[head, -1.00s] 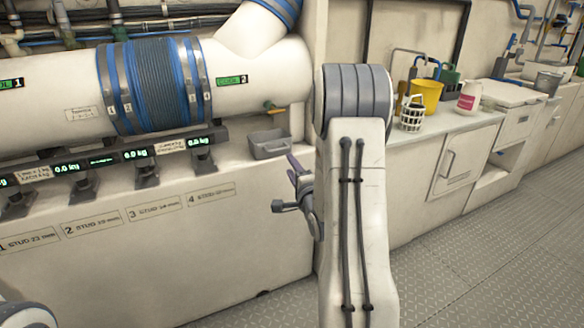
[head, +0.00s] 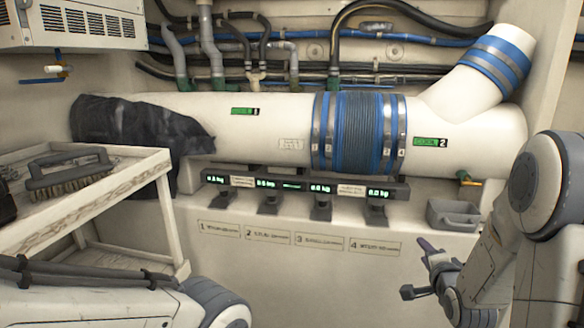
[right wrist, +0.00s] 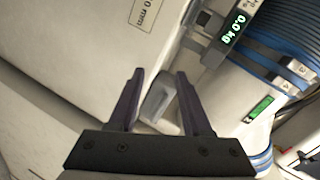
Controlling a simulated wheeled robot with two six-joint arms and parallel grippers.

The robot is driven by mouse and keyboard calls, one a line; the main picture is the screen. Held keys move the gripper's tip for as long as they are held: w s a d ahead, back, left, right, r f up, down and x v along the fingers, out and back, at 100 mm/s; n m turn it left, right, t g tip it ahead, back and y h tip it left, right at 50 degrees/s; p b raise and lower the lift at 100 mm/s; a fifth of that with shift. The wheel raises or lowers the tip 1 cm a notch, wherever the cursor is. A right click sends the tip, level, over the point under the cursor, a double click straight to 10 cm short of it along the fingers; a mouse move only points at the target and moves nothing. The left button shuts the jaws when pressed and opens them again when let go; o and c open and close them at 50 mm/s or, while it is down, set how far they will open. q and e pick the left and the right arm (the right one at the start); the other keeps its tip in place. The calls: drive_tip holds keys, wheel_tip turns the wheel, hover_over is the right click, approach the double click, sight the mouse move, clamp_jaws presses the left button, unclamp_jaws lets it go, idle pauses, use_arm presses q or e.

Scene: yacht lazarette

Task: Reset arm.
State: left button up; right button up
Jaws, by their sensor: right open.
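My right gripper (head: 422,268) is at the lower right of the head view, in front of the cream bench face and to the left of the small grey bin (head: 453,216). In the right wrist view its two dark fingers (right wrist: 159,80) are spread apart with nothing held between them. The grey bin shows beyond them there (right wrist: 158,98). My left arm (head: 100,303) crosses the bottom left of the head view. Its gripper is out of the frame.
A white pipe (head: 262,140) with a blue ribbed sleeve (head: 358,133) runs behind a row of scale displays (head: 305,187). A dark cloth (head: 140,128) drapes its left end. A worn white shelf cart (head: 125,185) with a brush (head: 70,185) stands left, close to my left arm.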

drive_tip(key=s+a+f+n+g+y, duration=0.1)
drive_tip(key=s+a+n+g, duration=0.2)
drive_tip(key=a, duration=0.4)
drive_tip(key=s+a+f+n+g+y, duration=0.1)
drive_tip(key=s+a+n+y, duration=0.15)
drive_tip(key=a+n, duration=0.4)
drive_tip(key=s+a+f+n+g+y, duration=0.1)
drive_tip(key=s+a+n+g, duration=0.15)
drive_tip(key=a, duration=0.55)
drive_tip(key=s+a+n+g, duration=0.3)
drive_tip(key=s+n, duration=0.1)
drive_tip(key=s, duration=0.4)
drive_tip(key=s+a+r+n+g, duration=0.15)
drive_tip(key=s+n, duration=0.25)
drive_tip(key=s, duration=0.4)
drive_tip(key=s+a+n+g, duration=0.3)
drive_tip(key=s+a+n, duration=0.1)
drive_tip(key=s, duration=0.4)
wheel_tip(320, 180, up, 31)
drive_tip(key=p, duration=3.1)
drive_tip(key=shift+s+d+r+p, duration=0.15)
drive_tip(key=shift+s+d+p, duration=0.1)
drive_tip(key=shift+p, duration=0.1)
drive_tip(key=shift+h, duration=0.25)
